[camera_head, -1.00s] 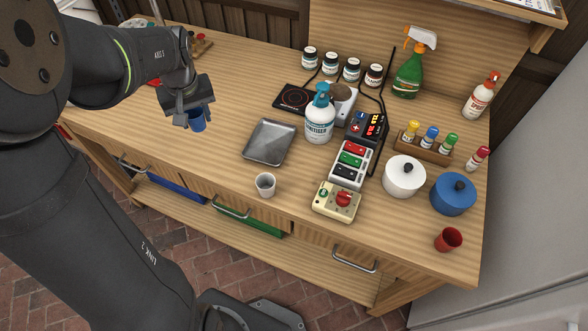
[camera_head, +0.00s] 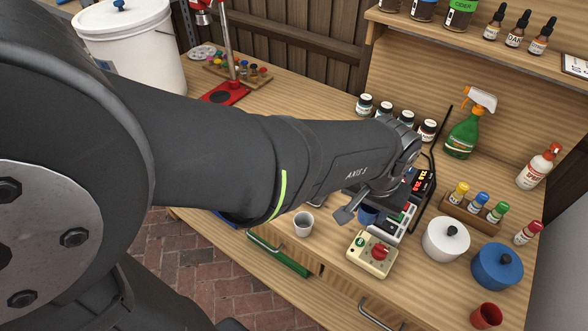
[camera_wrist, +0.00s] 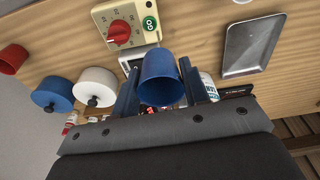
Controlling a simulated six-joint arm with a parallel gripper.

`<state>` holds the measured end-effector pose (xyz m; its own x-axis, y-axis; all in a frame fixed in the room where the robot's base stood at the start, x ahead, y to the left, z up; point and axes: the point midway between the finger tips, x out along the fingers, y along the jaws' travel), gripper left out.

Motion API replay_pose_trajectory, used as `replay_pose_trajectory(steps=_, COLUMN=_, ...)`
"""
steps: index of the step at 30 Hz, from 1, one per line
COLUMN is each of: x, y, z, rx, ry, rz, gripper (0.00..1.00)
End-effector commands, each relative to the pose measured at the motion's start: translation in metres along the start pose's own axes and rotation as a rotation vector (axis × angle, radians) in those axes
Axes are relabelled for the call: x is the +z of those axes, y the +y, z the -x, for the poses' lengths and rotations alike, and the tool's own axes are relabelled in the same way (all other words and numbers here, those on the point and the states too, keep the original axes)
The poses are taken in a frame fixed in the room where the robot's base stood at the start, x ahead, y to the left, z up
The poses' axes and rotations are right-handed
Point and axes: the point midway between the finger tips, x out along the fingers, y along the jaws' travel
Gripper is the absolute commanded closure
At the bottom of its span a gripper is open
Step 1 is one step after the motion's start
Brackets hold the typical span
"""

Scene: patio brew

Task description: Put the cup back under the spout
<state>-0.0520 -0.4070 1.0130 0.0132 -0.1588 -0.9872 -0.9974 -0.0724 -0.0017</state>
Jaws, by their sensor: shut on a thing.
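My gripper (camera_wrist: 160,93) is shut on a blue cup (camera_wrist: 160,80), with one finger on each side of it in the wrist view. In the head view the blue cup (camera_head: 368,215) shows only in part below my wrist. A white bucket with a lid (camera_head: 135,55) stands at the upper left. No spout shows on its visible part.
A white cup (camera_head: 303,226) stands near the front edge, a red cup (camera_head: 487,316) at the right corner. Nearby are a timer box (camera_head: 371,254), a white pot (camera_head: 445,240), a blue pot (camera_head: 497,268) and a metal tray (camera_wrist: 252,46). A red stand (camera_head: 225,92) is at the back left.

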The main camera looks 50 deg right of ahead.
Motion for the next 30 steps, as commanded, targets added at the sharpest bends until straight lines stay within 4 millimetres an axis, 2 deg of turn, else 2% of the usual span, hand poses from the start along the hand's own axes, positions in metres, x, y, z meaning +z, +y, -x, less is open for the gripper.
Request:
replay_pose_trajectory(steps=3, x=0.009, y=0.017, z=0.002, rx=0.008, ry=0.001, rz=-0.048, gripper=0.84)
replay_pose_trajectory(steps=8, x=0.012, y=0.021, z=0.0, rx=0.011, ry=0.0, rz=-0.07, gripper=0.84)
replay_pose_trajectory(steps=11, x=0.006, y=0.01, z=-0.01, rx=0.01, ry=-0.002, rz=-0.068, gripper=0.84)
replay_pose_trajectory(steps=21, x=-0.025, y=-0.054, z=-0.06, rx=0.01, ry=-0.004, rz=-0.066, gripper=0.84)
replay_pose_trajectory(steps=25, x=-0.033, y=-0.068, z=-0.072, rx=0.011, ry=-0.001, rz=-0.068, gripper=0.84)
replay_pose_trajectory(steps=30, x=-0.035, y=-0.074, z=-0.082, rx=0.012, ry=-0.001, rz=-0.071, gripper=0.84)
